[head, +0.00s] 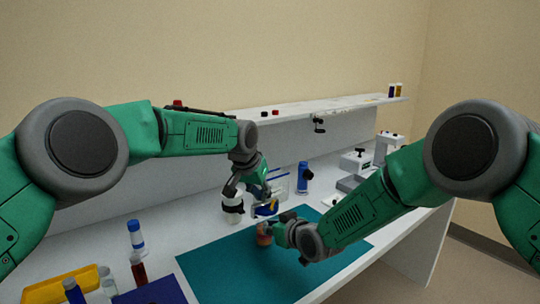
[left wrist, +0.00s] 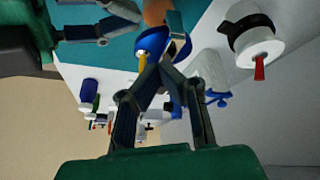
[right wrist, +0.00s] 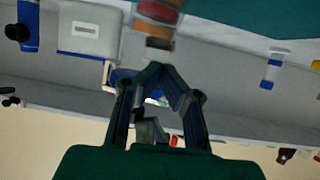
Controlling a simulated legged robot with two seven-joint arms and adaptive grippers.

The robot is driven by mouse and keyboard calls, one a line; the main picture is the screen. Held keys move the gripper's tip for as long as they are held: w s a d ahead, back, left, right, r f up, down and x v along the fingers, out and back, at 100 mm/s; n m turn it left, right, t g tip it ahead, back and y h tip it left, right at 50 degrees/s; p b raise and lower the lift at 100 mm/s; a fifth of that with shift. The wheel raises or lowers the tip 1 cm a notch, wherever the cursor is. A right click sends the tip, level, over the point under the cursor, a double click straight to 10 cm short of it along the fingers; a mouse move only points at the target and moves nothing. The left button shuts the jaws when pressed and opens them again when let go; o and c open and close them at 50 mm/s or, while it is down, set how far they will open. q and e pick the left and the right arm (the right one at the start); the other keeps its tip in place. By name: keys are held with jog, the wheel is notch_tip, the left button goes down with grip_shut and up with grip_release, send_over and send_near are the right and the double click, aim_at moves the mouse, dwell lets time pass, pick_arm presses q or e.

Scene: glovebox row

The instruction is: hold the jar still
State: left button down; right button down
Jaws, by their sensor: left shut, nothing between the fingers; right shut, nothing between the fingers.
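The jar (head: 264,236), banded orange and reddish, stands on the teal mat (head: 215,268). In the right wrist view the jar (right wrist: 158,18) is at the top, beyond my fingertips. My right gripper (head: 276,231) is beside the jar on its right; its fingers (right wrist: 155,72) are shut and empty. My left gripper (head: 266,208) is above and behind the jar, also shut and empty. In the left wrist view its fingertips (left wrist: 158,66) are close to a blue ring-like part (left wrist: 152,40), with an orange patch (left wrist: 157,12) behind it. Whether either gripper touches the jar I cannot tell.
A white container with a black band (head: 232,207) stands left of my left gripper. A blue bottle (head: 304,178) is behind. A yellow tray (head: 60,284) and several vials are at front left. A shelf (head: 335,108) runs along the back. The mat's front is clear.

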pick_arm(q)
jog(key=shift+a, duration=0.35)
dwell(0.3)
jog(key=shift+w+a, duration=0.3)
jog(key=shift+a, duration=0.05)
dwell(0.6)
jog(key=shift+s+a+r, duration=0.1)
jog(key=shift+s+a, duration=0.2)
jog(key=shift+w+r, duration=0.2)
jog(key=shift+r, duration=2.7)
jog(key=shift+s+d+f, duration=0.25)
jog(key=shift+d+f, duration=0.15)
jog(key=shift+f, duration=0.55)
jog(key=shift+s+d+f, duration=0.2)
jog(key=shift+d+f, duration=0.2)
jog(key=shift+f, duration=0.6)
jog(key=shift+s+d+f, duration=0.25)
jog(key=shift+d+f, duration=0.15)
jog(key=shift+f, duration=0.55)
